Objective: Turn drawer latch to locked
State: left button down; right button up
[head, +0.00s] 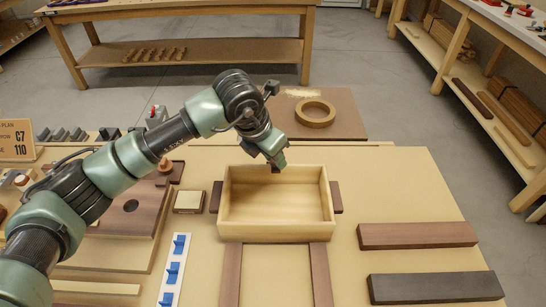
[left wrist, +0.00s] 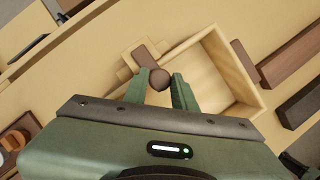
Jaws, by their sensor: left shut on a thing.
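The drawer (head: 275,232) is an open, empty box of light wood in the middle of the bench. My left gripper (head: 275,168) reaches down to the middle of its far wall. In the left wrist view, the latch (left wrist: 145,54) is a brown piece on a light wooden plate beside the drawer wall (left wrist: 240,62), with a dark round knob (left wrist: 160,79). The fingers of my left gripper (left wrist: 163,88) are on either side of the knob, shut on it. In the head view, my gripper hides most of the latch. I cannot tell its locked position. My right gripper is out of view.
Two dark wooden rails (head: 230,275) run forward from the drawer. Dark bars (head: 418,235) lie at the right. A strip with blue pieces (head: 175,270) and a small framed block (head: 189,201) are at the left. A wooden ring (head: 316,113) lies on a board behind.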

pick_arm(q)
jog(key=c, duration=1.1)
grip_release()
jog(key=shift+c, duration=0.2)
jog(key=shift+r, duration=0.1)
jog(key=b+v, duration=0.1)
jog(key=v, duration=0.6)
jog(key=shift+r, duration=0.3)
jog(key=shift+s+a, duration=0.1)
